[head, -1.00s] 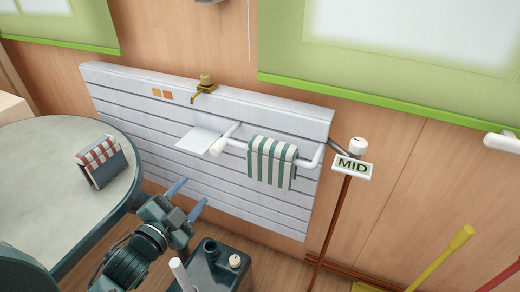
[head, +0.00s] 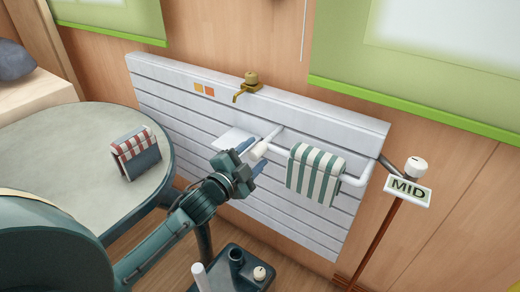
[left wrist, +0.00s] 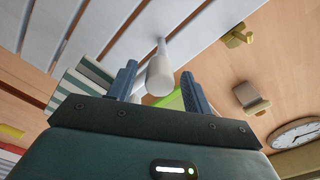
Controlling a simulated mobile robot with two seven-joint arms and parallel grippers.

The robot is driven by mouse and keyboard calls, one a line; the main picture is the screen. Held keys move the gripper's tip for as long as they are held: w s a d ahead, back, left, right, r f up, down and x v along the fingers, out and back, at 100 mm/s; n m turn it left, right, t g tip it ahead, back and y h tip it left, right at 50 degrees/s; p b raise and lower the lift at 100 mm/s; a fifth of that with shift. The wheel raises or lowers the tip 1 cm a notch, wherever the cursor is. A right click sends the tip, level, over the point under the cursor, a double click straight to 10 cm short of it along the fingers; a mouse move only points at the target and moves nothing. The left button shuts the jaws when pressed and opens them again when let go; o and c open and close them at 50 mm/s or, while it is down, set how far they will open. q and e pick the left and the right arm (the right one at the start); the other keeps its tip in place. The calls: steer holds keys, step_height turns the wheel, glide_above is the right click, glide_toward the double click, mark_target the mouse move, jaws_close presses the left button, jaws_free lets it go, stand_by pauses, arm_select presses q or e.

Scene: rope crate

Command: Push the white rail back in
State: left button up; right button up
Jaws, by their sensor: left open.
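The white rail (head: 353,181) stands out from the white slatted panel (head: 330,220), with a green-and-white striped towel (head: 314,175) hanging over it. A pale round knob (head: 257,151) is at the rail's left end. My left gripper (head: 252,155) is at this knob, with its blue fingers apart. In the left wrist view the knob (left wrist: 160,76) shows between the two open fingers of my left gripper (left wrist: 158,69). I cannot tell whether a finger touches it. My right gripper is not in view.
A white shelf (head: 232,138) sits left of the knob, with a brass tap (head: 250,85) above. A "MID" sign (head: 408,190) on a pole stands at right. A round table (head: 70,160) with a red-striped item (head: 135,152) is at left. A dark box (head: 235,270) stands below.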

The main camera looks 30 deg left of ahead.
mark_target(260, 149)
arm_select(q)
steer(key=shift+w+d, duration=0.2)
steer(key=shift+w, duration=1.3)
jaws_close()
